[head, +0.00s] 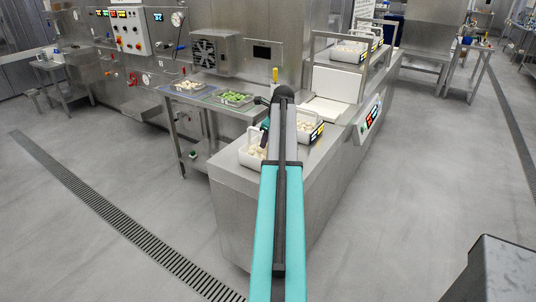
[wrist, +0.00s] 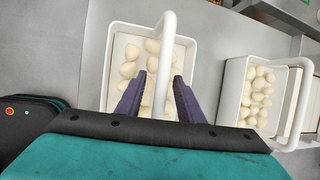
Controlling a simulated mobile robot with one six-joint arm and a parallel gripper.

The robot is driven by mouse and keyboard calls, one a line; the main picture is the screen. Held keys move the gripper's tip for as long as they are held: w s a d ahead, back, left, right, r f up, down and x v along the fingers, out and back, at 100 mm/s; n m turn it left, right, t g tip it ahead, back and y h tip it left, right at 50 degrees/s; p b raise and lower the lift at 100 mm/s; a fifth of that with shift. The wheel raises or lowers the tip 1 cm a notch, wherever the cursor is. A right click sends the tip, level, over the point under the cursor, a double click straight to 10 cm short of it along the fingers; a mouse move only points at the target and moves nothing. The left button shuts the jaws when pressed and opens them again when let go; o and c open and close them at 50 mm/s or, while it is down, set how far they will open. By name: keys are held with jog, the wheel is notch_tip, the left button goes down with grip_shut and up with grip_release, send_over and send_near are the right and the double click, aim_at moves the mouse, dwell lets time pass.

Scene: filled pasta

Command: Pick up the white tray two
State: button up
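A white tray (wrist: 110,60) with an arched white handle (wrist: 167,45) holds pale filled pasta and lies under my gripper in the wrist view. My gripper (wrist: 158,80) is open, its two dark fingers on either side of the handle; I cannot tell if they touch it. A second white tray (wrist: 233,90) with pasta and a handle stands to the right. In the head view, one white tray (head: 246,160) is at the near end of the steel counter, partly hidden by my arm, and another (head: 301,137) stands behind it to the right. No number for tray two is readable.
The steel counter (head: 234,183) carries a white conveyor section (head: 328,108) and more white trays (head: 350,52) at its far end. A side table (head: 195,101) to the left holds pasta and green items in containers.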

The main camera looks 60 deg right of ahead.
jog(key=shift+w+f, duration=0.2)
jog(key=shift+f, duration=0.15)
jog(key=shift+f, duration=0.25)
dwell(0.9)
grip_shut()
dwell(1.4)
